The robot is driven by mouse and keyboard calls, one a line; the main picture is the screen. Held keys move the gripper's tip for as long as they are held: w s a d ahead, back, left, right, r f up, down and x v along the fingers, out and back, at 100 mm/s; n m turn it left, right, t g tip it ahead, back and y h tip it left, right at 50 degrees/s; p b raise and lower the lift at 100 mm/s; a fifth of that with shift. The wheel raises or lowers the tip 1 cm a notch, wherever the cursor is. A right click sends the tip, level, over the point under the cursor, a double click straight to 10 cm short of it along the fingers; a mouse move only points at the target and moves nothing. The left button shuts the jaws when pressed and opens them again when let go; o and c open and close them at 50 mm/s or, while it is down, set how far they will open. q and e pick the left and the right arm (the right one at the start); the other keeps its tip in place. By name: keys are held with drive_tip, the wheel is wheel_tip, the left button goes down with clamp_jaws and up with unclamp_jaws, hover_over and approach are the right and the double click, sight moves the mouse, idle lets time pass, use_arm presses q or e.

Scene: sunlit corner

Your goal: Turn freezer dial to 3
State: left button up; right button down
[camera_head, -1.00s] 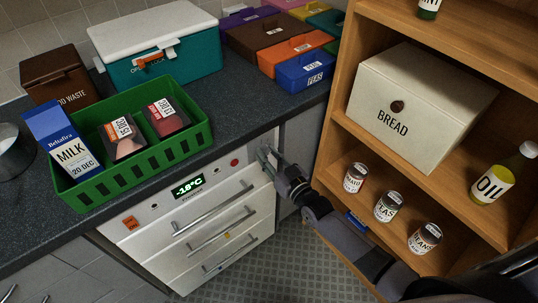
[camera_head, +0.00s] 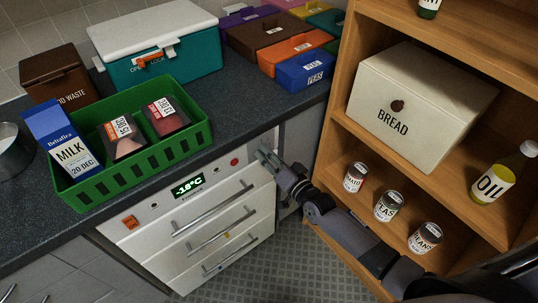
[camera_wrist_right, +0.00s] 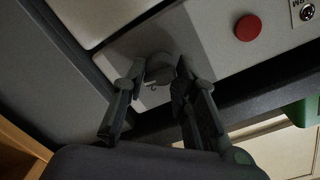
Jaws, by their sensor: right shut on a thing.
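The white freezer (camera_head: 208,225) is under the counter, with a lit display (camera_head: 188,187) reading -18°C. My right gripper (camera_head: 264,160) is at the right end of that panel. The dial is hidden by the gripper in the head view. My left gripper is out of view.
A red button (camera_wrist_right: 248,27) is beside the dial. A green crate (camera_head: 205,133) with milk and packets stands on the counter above. A wooden shelf (camera_head: 345,122) with a bread box (camera_head: 400,135) and cans (camera_head: 388,207) stands close to my right arm.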

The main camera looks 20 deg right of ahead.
idle(0.4)
drive_tip(key=c, duration=1.3)
unclamp_jaws()
drive_tip(key=v, duration=1.2)
drive_tip(key=s+d+f+n+g+h, duration=0.1)
drive_tip(key=s+d+f+g, duration=0.2)
drive_tip(key=f, duration=0.7)
drive_tip(key=s+f+n+g+h, duration=0.1)
drive_tip(key=s+f+g+h, duration=0.1)
drive_tip(key=s+f, duration=0.6)
drive_tip(key=s+d+f+n+g+h, duration=0.1)
drive_tip(key=s+d+f+n+g, duration=0.15)
drive_tip(key=f, duration=0.95)
drive_tip(key=s+a+f+n+g, duration=0.1)
drive_tip(key=s+f+g, duration=0.1)
drive_tip(key=s+f, duration=0.3)
drive_tip(key=s+a+f+n+g+h, duration=0.1)
drive_tip(key=s+f+g, duration=0.2)
drive_tip(key=s, duration=0.9)
drive_tip(key=s+f+n+g, duration=0.1)
drive_tip(key=s+f+g, duration=0.2)
drive_tip(key=s+f, duration=0.3)
drive_tip(key=shift+s+a+f, duration=0.2)
drive_tip(key=shift+s, duration=0.5)
drive_tip(key=shift+s+a+f, duration=0.2)
drive_tip(key=shift+s, duration=0.5)
